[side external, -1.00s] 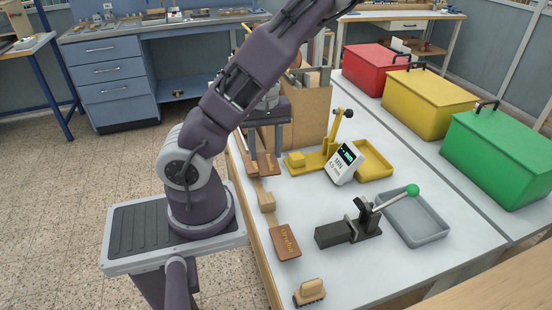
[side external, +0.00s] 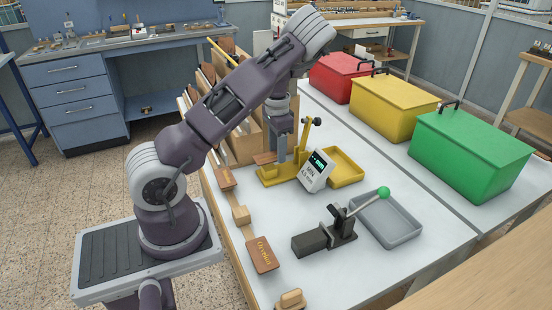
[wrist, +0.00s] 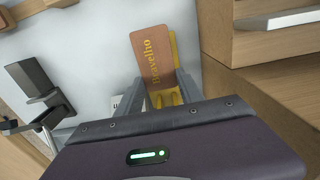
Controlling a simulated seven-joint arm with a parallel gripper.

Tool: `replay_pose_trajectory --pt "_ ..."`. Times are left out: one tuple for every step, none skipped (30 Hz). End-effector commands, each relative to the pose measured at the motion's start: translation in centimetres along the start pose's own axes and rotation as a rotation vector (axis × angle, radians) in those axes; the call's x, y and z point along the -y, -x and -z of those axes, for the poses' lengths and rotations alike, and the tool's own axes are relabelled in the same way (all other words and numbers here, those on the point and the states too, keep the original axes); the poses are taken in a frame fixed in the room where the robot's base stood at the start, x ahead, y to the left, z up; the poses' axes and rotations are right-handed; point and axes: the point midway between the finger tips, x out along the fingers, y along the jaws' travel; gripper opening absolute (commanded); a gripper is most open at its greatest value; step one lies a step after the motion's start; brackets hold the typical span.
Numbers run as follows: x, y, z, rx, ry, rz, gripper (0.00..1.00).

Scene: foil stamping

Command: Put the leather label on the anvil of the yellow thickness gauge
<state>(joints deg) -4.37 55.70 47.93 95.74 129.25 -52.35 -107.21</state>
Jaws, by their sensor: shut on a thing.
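The leather label (side external: 265,158) is a thin brown plate, held by one end. In the wrist view the label (wrist: 150,56) shows gold lettering and rounded corners. My gripper (side external: 281,158) is shut on it, above the left part of the yellow thickness gauge (side external: 283,178). The label lies over the gauge's anvil and hides it; I cannot tell whether they touch. Yellow parts of the gauge (wrist: 176,50) show beside the label and between my fingers (wrist: 165,98). The gauge's grey display (side external: 314,170) and upright post (side external: 305,135) stand to the right of my gripper.
A yellow tray (side external: 344,166) lies behind the display. A black toggle press (side external: 325,238) with a green-knobbed lever and a grey tray (side external: 391,220) stand nearer. Another brown label (side external: 263,254) and a wooden block (side external: 241,215) lie along the left edge. Wooden racks (side external: 245,145) stand close behind my gripper.

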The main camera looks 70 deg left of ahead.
Motion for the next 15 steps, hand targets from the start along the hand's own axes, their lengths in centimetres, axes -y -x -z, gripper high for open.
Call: replay_pose_trajectory --pt "0.0 -0.9 -0.1 0.003 0.001 -0.001 0.07" --pt "0.0 -1.5 -0.1 0.003 0.001 -0.002 0.07" --pt "0.0 -2.3 -0.1 0.003 0.002 -0.002 0.07" --pt "0.0 -2.7 -0.1 0.002 0.002 -0.002 0.07" --pt "0.0 -2.9 -0.1 0.002 0.002 -0.001 0.07" --pt "0.0 -3.0 -0.1 0.000 0.001 0.000 0.07" --pt "0.0 -2.9 0.0 0.000 0.001 0.001 0.07" --pt "0.0 -2.9 0.0 0.000 0.001 0.001 0.07" --pt "0.0 -2.9 0.0 0.000 0.001 0.001 0.07" --pt "0.0 -2.9 0.0 0.000 0.001 0.001 0.07" --pt "0.0 -2.9 0.0 0.000 0.001 0.001 0.07" --pt "0.0 -3.0 -0.1 0.000 0.001 0.001 0.07" --pt "0.0 -3.1 -0.1 0.001 0.001 0.001 0.07" --pt "0.0 -3.2 -0.1 0.001 0.002 0.001 0.07" --pt "0.0 -3.2 0.0 0.000 0.002 0.001 0.50"
